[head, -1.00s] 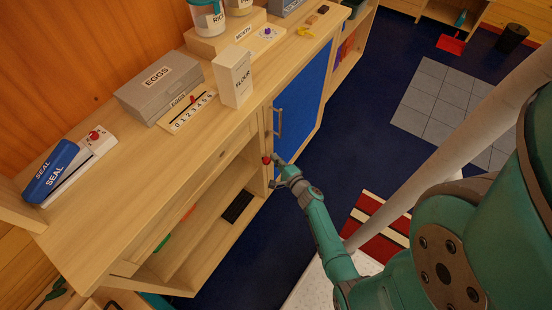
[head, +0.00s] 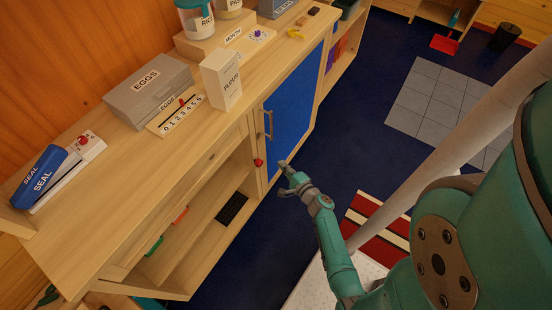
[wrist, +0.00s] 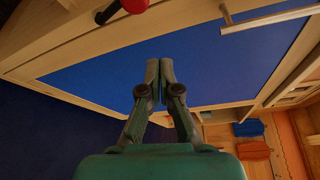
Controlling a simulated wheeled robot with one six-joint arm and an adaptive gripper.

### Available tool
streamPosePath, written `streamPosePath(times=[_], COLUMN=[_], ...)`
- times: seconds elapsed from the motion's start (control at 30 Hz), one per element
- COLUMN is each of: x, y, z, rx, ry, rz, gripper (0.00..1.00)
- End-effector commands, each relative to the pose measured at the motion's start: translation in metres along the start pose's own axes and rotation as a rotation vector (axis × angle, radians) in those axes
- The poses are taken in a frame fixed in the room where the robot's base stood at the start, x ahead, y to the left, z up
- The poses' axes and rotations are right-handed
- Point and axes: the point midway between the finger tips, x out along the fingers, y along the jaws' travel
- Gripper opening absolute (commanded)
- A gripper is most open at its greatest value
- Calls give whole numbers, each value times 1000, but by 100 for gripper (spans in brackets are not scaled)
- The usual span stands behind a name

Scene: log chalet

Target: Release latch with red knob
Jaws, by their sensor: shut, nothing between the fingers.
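The blue door looks closed. My gripper (head: 284,165) is just right of the knob, apart from it, in front of the lower part of the door. In the wrist view my gripper (wrist: 159,65) has its fingertips together, with nothing between them, against the blue panel.
The countertop above holds an egg box (head: 148,90), a flour box (head: 222,80) and a blue sealer (head: 45,176). Open shelves (head: 195,235) lie left of the door. A red striped mat (head: 375,230) lies on the floor to the right. The blue floor before the door is clear.

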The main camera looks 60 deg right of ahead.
Motion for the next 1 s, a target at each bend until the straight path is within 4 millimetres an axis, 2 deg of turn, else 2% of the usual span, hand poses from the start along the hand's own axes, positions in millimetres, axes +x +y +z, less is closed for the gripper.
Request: streamPosePath(times=[0.1, 0.3, 1.0], x=[-17, -29, -32], y=[5, 8, 10], z=[-3, -4, -1], rx=[0, 0, -7], ry=[3, 2, -2], rz=[0, -1, 8], gripper=[0, 0, 0])
